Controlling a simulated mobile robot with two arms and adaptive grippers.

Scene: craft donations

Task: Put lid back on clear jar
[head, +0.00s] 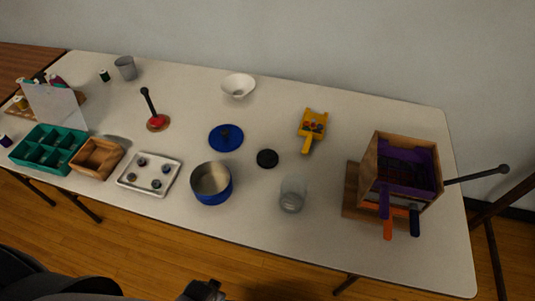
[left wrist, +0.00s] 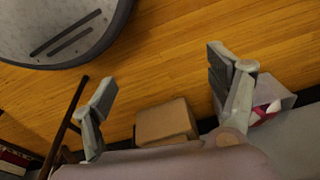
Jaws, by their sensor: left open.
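The clear jar (head: 292,194) stands upright on the table, right of the middle, with its top uncovered. A small round black lid (head: 267,158) lies flat on the table just behind and left of the jar, apart from it. My left gripper (left wrist: 160,73) is open and empty in the left wrist view, with bare wooden floor between its fingers. It is away from jar and lid, neither of which shows in that view. A dark part of my arm shows at the bottom edge of the head view. My right gripper is not seen.
A blue pot (head: 212,185) stands left of the jar, with a blue lid (head: 226,137) behind it. A yellow scoop-like holder (head: 312,127) lies behind the jar. A wooden rack (head: 372,160) stands right. Below, a brown box (left wrist: 165,122) sits on the floor.

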